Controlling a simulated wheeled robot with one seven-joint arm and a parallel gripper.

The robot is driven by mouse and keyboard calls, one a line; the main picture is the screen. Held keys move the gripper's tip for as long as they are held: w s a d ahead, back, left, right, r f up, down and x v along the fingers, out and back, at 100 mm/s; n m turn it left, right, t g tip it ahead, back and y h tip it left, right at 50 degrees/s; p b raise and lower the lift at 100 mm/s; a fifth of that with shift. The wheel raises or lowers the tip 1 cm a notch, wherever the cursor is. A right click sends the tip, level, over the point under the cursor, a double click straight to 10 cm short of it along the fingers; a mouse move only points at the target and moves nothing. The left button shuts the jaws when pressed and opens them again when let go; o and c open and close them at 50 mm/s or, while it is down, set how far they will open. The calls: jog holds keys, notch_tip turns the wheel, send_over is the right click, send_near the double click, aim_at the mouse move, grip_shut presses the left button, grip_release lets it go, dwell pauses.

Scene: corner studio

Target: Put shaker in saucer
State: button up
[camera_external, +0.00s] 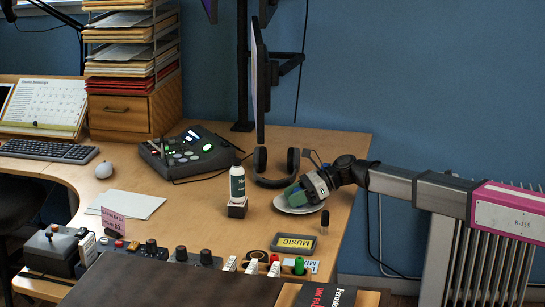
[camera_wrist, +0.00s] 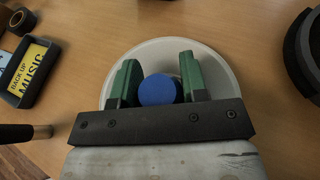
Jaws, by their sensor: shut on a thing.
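The white saucer (camera_external: 281,204) lies on the desk near its right edge, and its pale round face fills the middle of the wrist view (camera_wrist: 155,55). My gripper (camera_external: 293,194) is over the saucer, with its green fingers on either side of a round blue top, which I take to be the shaker (camera_wrist: 157,90). The fingers are shut on it. The shaker's lower part is hidden in the wrist view, and the fingers hide it in the external view. I cannot tell whether it touches the saucer.
Headphones (camera_external: 275,168) lie just behind the saucer. Some desk between bottle and saucer is clear.

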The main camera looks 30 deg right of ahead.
jog(key=shift+f, duration=0.1)
jog(key=o, duration=0.9)
jog(key=v, duration=1.2)
jog(key=shift+r, duration=0.25)
